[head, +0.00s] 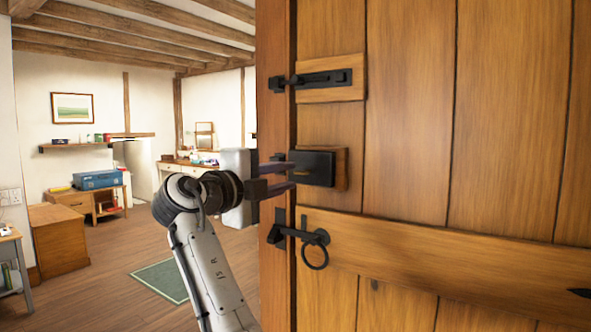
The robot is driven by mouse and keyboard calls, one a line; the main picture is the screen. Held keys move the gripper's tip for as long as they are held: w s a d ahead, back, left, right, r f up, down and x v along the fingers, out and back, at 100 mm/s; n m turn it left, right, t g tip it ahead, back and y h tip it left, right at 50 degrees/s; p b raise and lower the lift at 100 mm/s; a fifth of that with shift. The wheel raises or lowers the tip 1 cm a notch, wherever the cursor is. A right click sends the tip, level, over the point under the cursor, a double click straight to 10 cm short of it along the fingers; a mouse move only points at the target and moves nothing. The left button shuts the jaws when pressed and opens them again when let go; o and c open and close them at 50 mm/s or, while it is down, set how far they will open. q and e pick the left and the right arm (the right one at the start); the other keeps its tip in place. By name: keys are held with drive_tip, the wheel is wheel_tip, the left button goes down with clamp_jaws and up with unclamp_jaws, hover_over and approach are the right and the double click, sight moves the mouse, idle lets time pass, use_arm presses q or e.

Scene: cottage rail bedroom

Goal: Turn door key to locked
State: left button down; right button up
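A wooden plank door (410,120) fills the right half of the head view. A black lock box (313,168) on a wooden block is fixed near the door's left edge. I cannot make out the key; it may be hidden by the fingers or the lock box.
A black slide bolt (318,80) sits above the lock, and a latch with a ring handle (316,250) below it. Left of the door are open wooden floor, a green rug (160,279), a wooden chest (58,240) and a blue box (97,180) on a desk.

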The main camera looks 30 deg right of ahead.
sight(304, 172)
drive_tip(key=shift+p+x, duration=0.65)
drive_tip(key=shift+x, duration=1.65)
drive_tip(key=shift+a, duration=0.1)
drive_tip(key=shift+c, duration=0.5)
clamp_jaws()
